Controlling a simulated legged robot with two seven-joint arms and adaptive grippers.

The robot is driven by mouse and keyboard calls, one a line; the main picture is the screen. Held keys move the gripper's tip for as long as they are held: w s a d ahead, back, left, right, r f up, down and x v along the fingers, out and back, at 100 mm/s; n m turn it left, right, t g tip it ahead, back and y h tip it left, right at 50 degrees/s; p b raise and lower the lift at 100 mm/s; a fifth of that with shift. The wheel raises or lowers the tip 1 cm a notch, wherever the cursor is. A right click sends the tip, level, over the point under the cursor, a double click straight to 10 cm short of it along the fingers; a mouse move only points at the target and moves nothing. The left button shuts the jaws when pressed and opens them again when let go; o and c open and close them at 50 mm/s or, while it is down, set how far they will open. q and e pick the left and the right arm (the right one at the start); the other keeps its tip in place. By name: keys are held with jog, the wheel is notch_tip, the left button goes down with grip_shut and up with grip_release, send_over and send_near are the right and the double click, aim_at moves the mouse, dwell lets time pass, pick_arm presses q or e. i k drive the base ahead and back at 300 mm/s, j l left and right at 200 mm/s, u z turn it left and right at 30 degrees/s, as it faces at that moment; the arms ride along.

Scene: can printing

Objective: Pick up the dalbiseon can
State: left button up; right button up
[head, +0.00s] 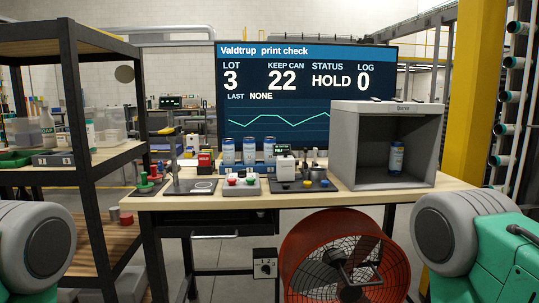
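Three blue-and-silver cans stand in a row at the back of the workbench: a left can (228,151), a middle can (249,151) and a right can (270,150). Another blue can (396,158) stands upright inside the open grey booth (345,145) at the bench's right. The print on the cans is too small to read, so I cannot tell which is the dalbiseon can. Neither gripper is in view; only parts of my own arms show at the lower left and lower right corners.
The wooden workbench (300,200) also carries a button box (237,185), a dark plate (192,187) and small devices. A screen (305,90) reading HOLD stands behind. An orange fan (345,260) is below the bench. A shelf rack (88,150) stands left.

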aim_at(270, 159)
jog(key=i+j, duration=0.15)
jog(key=i, duration=0.25)
jog(key=i+j, duration=0.2)
jog(key=i, duration=0.15)
jog(key=i+j, duration=0.15)
jog(key=i, duration=0.25)
jog(key=l+z, duration=0.05)
